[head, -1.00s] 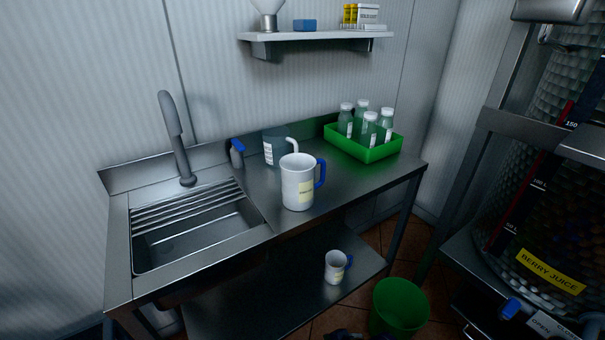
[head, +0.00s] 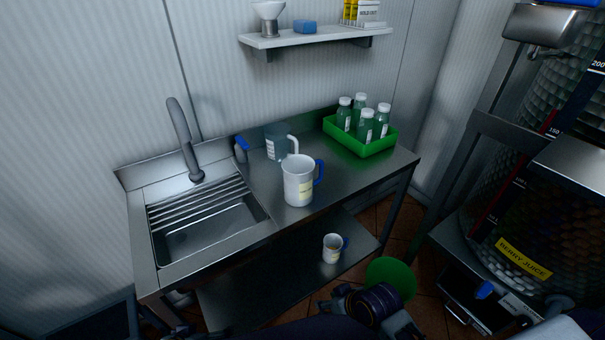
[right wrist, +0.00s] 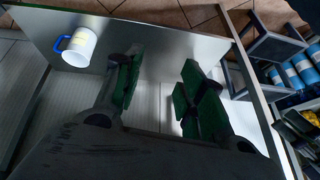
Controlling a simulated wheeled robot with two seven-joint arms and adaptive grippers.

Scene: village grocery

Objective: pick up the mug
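A large white mug with a blue handle and pale label (head: 298,182) stands upright on the steel counter, right of the sink. A smaller white mug with a blue handle (head: 332,249) stands on the lower shelf. One white mug with a blue handle (right wrist: 76,47) shows at the upper left of the right wrist view, probably the lower one. My right gripper (right wrist: 160,66) is open and empty, its green-padded fingers apart, with that mug to the left of them. In the head view my right wrist is at the bottom, below the smaller mug. My left gripper is not in view.
A clear jug (head: 277,142) stands behind the large mug. A green tray (head: 361,147) holds several bottles. The sink (head: 208,226) is at left. A green bin (head: 391,274) is on the floor, and a juice tank (head: 520,220) stands at right.

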